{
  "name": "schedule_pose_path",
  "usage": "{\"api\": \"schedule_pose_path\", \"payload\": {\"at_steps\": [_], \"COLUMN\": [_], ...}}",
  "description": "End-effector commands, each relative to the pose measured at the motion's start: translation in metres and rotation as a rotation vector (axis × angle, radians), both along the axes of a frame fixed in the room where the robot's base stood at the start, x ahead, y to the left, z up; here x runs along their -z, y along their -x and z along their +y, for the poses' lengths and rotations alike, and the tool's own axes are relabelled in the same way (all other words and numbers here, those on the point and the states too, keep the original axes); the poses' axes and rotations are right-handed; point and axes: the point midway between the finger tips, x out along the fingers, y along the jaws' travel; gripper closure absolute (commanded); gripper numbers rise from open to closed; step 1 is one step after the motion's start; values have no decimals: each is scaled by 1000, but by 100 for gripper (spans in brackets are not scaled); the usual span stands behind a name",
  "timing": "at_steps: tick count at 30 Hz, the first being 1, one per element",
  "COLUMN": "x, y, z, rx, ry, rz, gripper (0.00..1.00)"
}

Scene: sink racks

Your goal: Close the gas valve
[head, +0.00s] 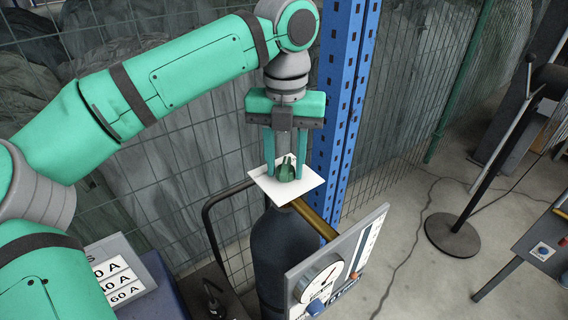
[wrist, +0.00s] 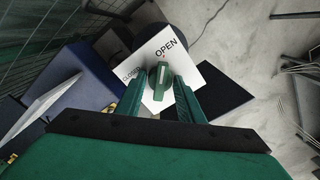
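The green valve knob (head: 286,171) stands on a white square plate (head: 310,181) on top of a dark gas cylinder (head: 283,250). In the wrist view the plate (wrist: 205,74) reads OPEN at upper right and CLOSED at left. The knob (wrist: 160,80) is narrow there, and a small red mark at its far end points towards OPEN. My gripper (head: 285,170) is above the plate with its fingers pointing down, one on each side of the knob. The fingers are apart, with gaps to the knob in the wrist view (wrist: 160,88). I cannot tell whether they touch the plate.
A white panel with a round gauge (head: 320,280) stands in front of the cylinder, with a brass-coloured bar (head: 318,221) behind it. A blue perforated post (head: 340,110) and wire fence stand close behind. A black stand (head: 452,236) is at right, with open floor between.

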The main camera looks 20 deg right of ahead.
Motion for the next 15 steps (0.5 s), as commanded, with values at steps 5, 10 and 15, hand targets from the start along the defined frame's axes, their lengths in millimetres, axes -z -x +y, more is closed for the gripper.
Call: {"api": "schedule_pose_path", "payload": {"at_steps": [5,10,15], "x": [2,2,2], "y": [0,0,0], "z": [-1,-1,-1], "rx": [2,2,2], "ry": [0,0,1], "rz": [0,0,0], "gripper": [66,70,96]}}
